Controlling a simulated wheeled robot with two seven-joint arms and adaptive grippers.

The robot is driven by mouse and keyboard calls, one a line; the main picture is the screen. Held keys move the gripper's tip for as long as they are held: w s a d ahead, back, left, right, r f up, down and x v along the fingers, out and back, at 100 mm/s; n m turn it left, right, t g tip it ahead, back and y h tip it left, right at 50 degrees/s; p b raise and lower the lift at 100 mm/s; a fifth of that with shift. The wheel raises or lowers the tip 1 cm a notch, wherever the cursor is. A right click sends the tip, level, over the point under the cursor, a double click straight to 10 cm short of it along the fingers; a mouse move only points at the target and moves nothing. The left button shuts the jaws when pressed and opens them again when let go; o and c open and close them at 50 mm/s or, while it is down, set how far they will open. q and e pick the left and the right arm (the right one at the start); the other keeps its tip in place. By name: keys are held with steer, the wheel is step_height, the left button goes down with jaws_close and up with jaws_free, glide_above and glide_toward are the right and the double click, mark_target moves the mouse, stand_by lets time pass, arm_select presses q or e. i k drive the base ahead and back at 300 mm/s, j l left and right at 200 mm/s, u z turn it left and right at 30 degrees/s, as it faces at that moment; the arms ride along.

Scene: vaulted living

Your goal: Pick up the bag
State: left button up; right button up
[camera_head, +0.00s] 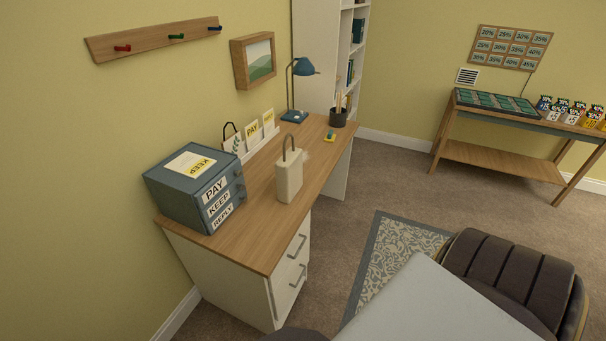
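A small white bag (233,140) with a dark loop handle and a green leaf print stands at the back of the wooden desk (265,243), against the wall side. It is partly hidden by the blue-grey box. A beige, upright bag-like object (289,180) with a grey-brown loop handle stands near the middle of the desk; I cannot tell for certain what it is. Neither of my grippers is in view.
A blue-grey box (180,200) with PAY, KEEP and REPLY labels stands on the desk's near end. Cards, a blue lamp (304,68) and a pen cup (338,118) stand farther back.

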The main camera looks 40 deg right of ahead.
mark_target(289, 169)
steer(key=i+j+z, duration=0.15)
steer(key=j+z, duration=0.15)
steer(key=i+j+z, duration=0.25)
steer(key=j+z, duration=0.3)
steer(key=j, duration=0.15)
steer(key=i+j+z, duration=0.1)
steer(key=j+z, duration=0.15)
steer(key=j, duration=0.45)
